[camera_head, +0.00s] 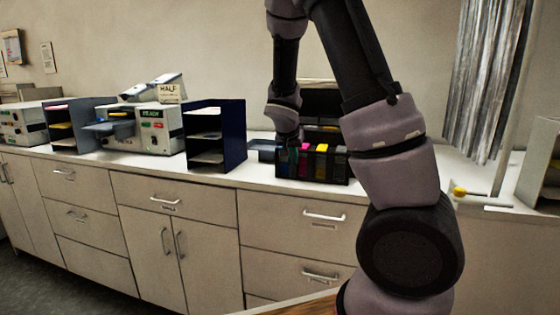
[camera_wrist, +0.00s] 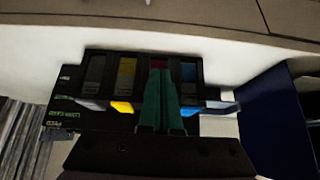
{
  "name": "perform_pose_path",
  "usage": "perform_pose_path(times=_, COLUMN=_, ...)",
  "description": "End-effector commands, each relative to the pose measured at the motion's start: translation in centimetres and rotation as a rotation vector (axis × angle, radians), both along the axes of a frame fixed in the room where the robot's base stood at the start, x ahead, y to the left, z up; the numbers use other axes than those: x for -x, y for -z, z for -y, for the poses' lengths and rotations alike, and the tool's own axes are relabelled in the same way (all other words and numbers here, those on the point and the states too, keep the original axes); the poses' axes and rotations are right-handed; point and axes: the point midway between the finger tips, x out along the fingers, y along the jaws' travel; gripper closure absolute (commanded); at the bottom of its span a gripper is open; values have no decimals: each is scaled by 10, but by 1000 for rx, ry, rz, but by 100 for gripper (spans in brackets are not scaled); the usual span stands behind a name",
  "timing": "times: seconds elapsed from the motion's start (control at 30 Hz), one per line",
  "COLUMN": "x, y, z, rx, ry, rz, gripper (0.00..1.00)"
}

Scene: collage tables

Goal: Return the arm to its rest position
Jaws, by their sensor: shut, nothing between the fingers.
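My arm reaches over the counter in the head view, bent down at the wrist. My gripper (camera_wrist: 160,74) shows in the wrist view as two green fingers closed together at the tips, with nothing between them. The fingers are in front of a black cartridge unit (camera_head: 313,181) with coloured blocks in a row. In the wrist view its slots show grey, yellow (camera_wrist: 126,74), magenta and blue (camera_wrist: 188,74) blocks. The fingers partly cover the magenta one. I cannot tell whether they touch it.
A dark blue shelf unit (camera_head: 231,130) stands left of the cartridge unit. Further left are white machines (camera_head: 160,134) and another shelf (camera_head: 78,108). Grey strips (camera_head: 485,75) hang at the right above a yellow-handled item (camera_head: 460,192). Drawers (camera_head: 290,215) line the counter front.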

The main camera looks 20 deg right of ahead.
Motion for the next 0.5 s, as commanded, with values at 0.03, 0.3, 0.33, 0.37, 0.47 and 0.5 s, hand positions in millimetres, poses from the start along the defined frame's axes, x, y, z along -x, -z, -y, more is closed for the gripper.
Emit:
perform_pose_path(times=0.03, x=1, y=0, z=-1, rx=0, ry=-1, rz=0, gripper=100)
perform_pose_path(times=0.3, x=25, y=-20, z=9, rx=-80, ry=30, rz=-17, gripper=100)
perform_pose_path(times=0.33, x=32, y=-26, z=11, rx=-100, ry=33, rz=-22, gripper=100)
perform_pose_path(times=0.37, x=40, y=-33, z=12, rx=-121, ry=35, rz=-27, gripper=100)
perform_pose_path(times=0.47, x=69, y=-58, z=14, rx=-195, ry=31, rz=-41, gripper=100)
perform_pose_path(times=0.5, x=82, y=-68, z=13, rx=-223, ry=24, rz=-45, gripper=100)
